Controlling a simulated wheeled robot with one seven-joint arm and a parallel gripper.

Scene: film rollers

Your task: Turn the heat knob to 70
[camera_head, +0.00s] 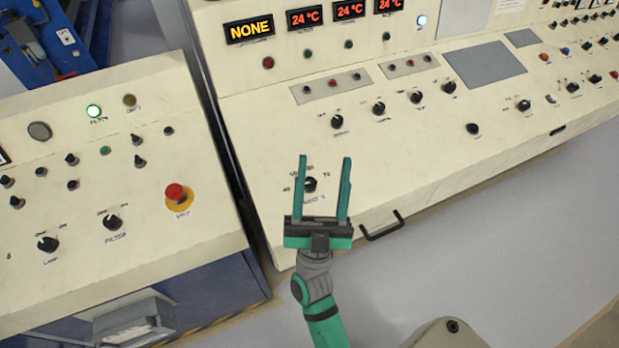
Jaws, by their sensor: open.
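A black knob (310,184) with small markings around it sits on the sloping cream panel in the camera_head view. Its labels are too small to read, so I cannot confirm that it is the heat knob or tell its setting. My gripper (325,158) is open, with its two green fingers pointing up the panel. In the picture the knob lies between the fingers, nearer the left one. I cannot tell how far the fingers are above the panel or whether they touch it.
The upper panel shows a yellow NONE display (250,29) and three red 24 °C displays (304,17). A row of black knobs (378,108) lies farther up. A dark handle (383,226) is right of my gripper. A left console carries a red emergency button (176,193).

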